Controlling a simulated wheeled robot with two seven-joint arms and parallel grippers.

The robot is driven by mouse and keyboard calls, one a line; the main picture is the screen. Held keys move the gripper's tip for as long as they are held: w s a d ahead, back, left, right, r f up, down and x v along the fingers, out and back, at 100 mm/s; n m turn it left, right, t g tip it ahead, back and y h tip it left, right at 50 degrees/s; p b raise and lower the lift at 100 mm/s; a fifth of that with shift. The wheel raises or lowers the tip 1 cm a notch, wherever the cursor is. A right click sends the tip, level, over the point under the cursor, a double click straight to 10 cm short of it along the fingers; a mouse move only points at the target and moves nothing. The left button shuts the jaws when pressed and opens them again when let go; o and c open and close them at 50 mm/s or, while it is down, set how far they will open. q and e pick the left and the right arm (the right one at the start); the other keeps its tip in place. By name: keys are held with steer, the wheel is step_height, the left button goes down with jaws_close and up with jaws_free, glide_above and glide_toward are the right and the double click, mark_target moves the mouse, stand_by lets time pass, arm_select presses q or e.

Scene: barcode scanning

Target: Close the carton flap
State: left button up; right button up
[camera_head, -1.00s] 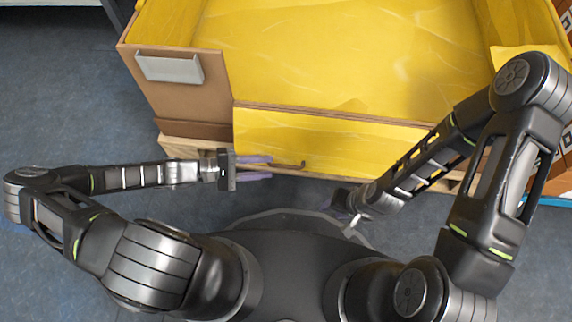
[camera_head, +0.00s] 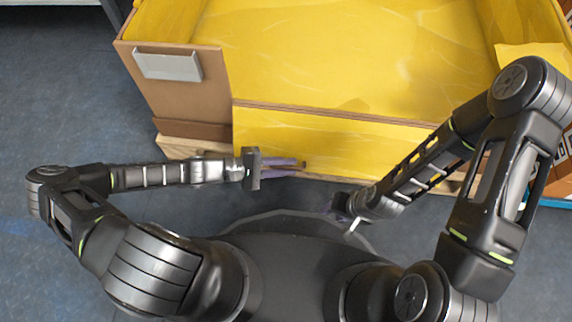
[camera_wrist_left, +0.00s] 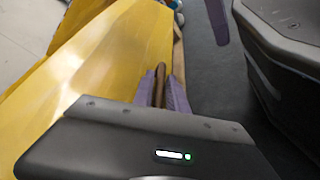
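The large carton (camera_head: 180,90) has a bright yellow inside. Its yellow front flap (camera_head: 340,145) hangs outward on the side facing me, and it also shows in the left wrist view (camera_wrist_left: 120,50). My left gripper (camera_head: 300,167) is at the flap's lower left part.
A grey holder (camera_head: 168,66) is fixed on the carton's brown left panel. A wooden pallet edge (camera_head: 185,148) shows under the carton. Patterned boxes (camera_head: 562,165) stand at the right. The blue-grey floor (camera_head: 60,110) is clear at the left.

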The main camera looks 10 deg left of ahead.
arm_select(q)
jaws_close()
stand_by(1.0)
